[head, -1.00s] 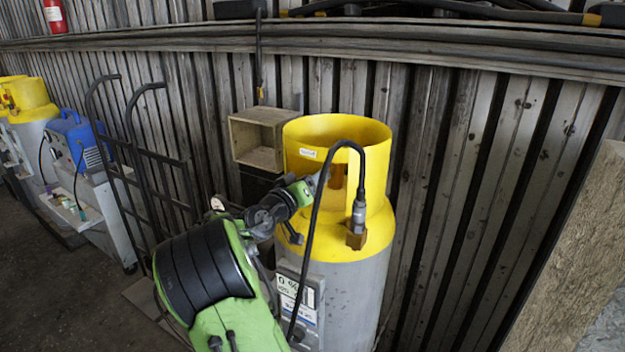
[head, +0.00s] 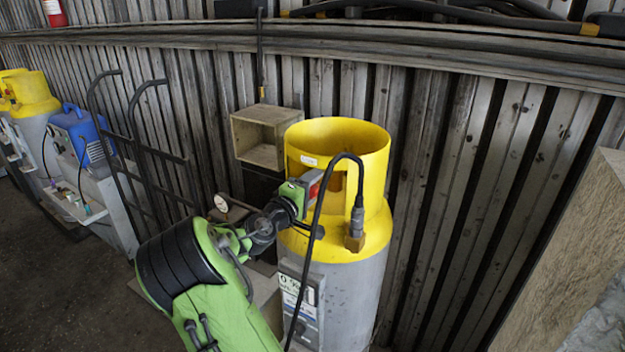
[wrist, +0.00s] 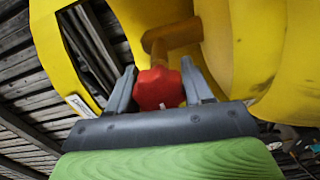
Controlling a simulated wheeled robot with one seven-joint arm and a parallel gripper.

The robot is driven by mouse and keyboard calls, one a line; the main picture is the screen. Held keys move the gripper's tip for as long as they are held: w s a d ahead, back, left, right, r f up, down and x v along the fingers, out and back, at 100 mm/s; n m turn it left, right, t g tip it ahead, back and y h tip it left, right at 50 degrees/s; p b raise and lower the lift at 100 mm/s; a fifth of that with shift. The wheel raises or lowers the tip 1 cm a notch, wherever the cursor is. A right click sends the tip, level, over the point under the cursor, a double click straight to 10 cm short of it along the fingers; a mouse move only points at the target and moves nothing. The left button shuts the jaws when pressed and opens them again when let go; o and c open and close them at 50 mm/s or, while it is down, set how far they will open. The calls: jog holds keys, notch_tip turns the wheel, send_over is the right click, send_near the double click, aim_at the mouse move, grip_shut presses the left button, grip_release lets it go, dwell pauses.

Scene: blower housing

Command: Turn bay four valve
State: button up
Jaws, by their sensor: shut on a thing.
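The red valve knob (wrist: 158,88) sits on a brass-coloured stem (wrist: 172,36) inside the opening of a yellow collar. My gripper (wrist: 160,84) has one finger on each side of the knob and is shut on it. In the head view, the grey cylinder (head: 350,280) with the yellow collar (head: 365,170) stands upright against the wall. My gripper (head: 308,185) reaches the collar from the left. Its fingertips are hard to make out there.
A black hose (head: 317,220) loops from a fitting (head: 355,225) on the cylinder, close by my gripper. A wooden box (head: 262,140) hangs behind. A hand truck (head: 140,150) and a blue machine (head: 82,138) stand left. A rough beam (head: 565,255) fills the right edge.

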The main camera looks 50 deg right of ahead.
jog(key=shift+n+p, duration=0.7)
jog(key=shift+n, duration=0.5)
jog(key=o, duration=1)
jog(key=a+b, duration=0.1)
jog(key=a, duration=0.4)
jog(key=s+a+b, duration=0.1)
jog(key=a, duration=0.4)
jog(key=a+b, duration=0.1)
jog(key=a, duration=0.4)
jog(key=shift+s+a, duration=0.2)
jog(key=shift+a, duration=0.15)
jog(key=shift+f, duration=0.1)
